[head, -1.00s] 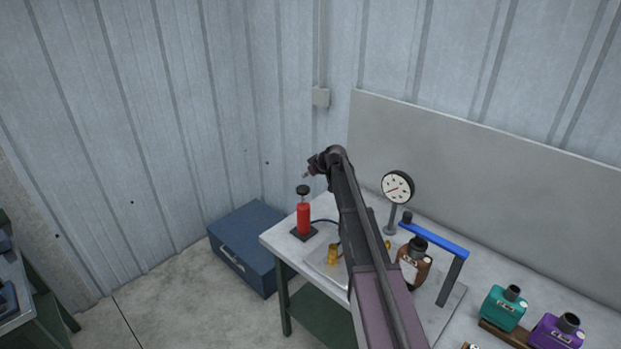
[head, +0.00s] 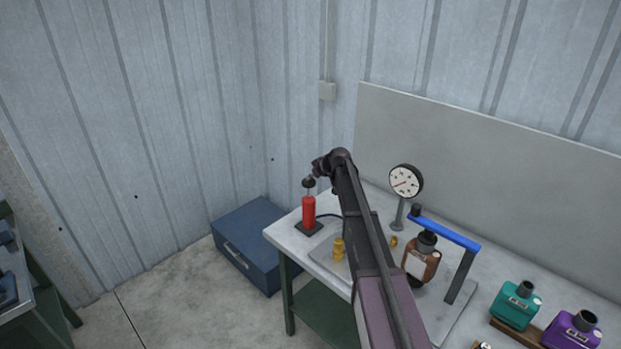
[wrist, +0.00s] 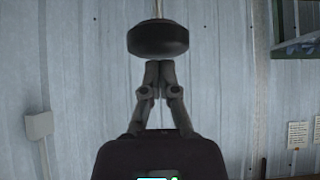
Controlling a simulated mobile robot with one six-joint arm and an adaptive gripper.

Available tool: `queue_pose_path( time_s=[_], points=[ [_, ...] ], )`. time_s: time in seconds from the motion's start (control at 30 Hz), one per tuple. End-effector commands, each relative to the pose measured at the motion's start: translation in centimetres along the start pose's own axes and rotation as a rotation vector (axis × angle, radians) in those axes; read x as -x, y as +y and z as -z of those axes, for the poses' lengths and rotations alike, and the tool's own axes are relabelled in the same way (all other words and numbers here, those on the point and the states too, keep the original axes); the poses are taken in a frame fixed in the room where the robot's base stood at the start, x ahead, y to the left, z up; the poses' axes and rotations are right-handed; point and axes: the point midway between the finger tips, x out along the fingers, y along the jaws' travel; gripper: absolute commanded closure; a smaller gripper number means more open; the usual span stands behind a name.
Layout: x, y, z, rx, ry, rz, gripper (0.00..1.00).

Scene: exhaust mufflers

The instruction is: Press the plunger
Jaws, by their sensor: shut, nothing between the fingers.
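The plunger is a black round knob (head: 308,183) on a thin rod above a red cylinder (head: 308,211), which stands on a dark base at the table's left corner. My gripper (head: 310,178) is at the knob, its fingers small in the head view. In the wrist view, my gripper (wrist: 159,65) is shut and empty, its fingertips together right by the flat face of the black knob (wrist: 158,40). I cannot tell whether they touch it. The rod still shows between knob and cylinder.
A dial gauge (head: 406,182), a blue-barred frame (head: 443,232) and a brown muffler (head: 421,261) stand right of my arm. Teal (head: 515,304) and purple (head: 572,331) mufflers are farther right. A blue chest (head: 247,245) is on the floor at left.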

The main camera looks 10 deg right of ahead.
Motion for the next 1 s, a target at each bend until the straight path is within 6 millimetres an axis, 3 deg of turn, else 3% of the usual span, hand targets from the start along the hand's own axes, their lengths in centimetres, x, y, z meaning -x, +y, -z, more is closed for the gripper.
queue_pose_path(
  time_s=[0.33,1.0],
  points=[
    [-0.4,0.0,-0.4,0.000,0.000,0.000,1.00],
    [-4.0,0.0,-4.0,0.000,-0.001,0.000,1.00]
  ],
)
